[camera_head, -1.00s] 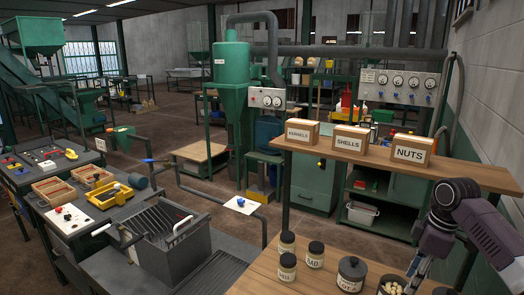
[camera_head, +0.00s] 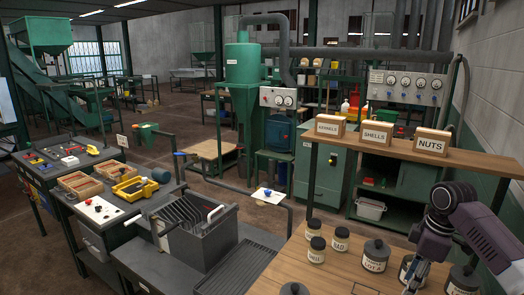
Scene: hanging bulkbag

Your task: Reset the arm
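My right arm (camera_head: 455,215), grey and purple, comes in at the lower right. Its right gripper (camera_head: 410,278) points down over the wooden worktop, among dark labelled jars at the picture's lower edge. The fingers are small and overlap a jar behind them, so I cannot tell whether they are open or shut, or whether they touch anything. My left gripper does not show.
Several dark jars, one marked LOT A (camera_head: 376,258), stand on the worktop (camera_head: 342,268). A raised shelf (camera_head: 465,157) behind the arm holds boxes marked KERNELS (camera_head: 329,126), SHELLS (camera_head: 376,133) and NUTS (camera_head: 431,142). A grey wall is on the right.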

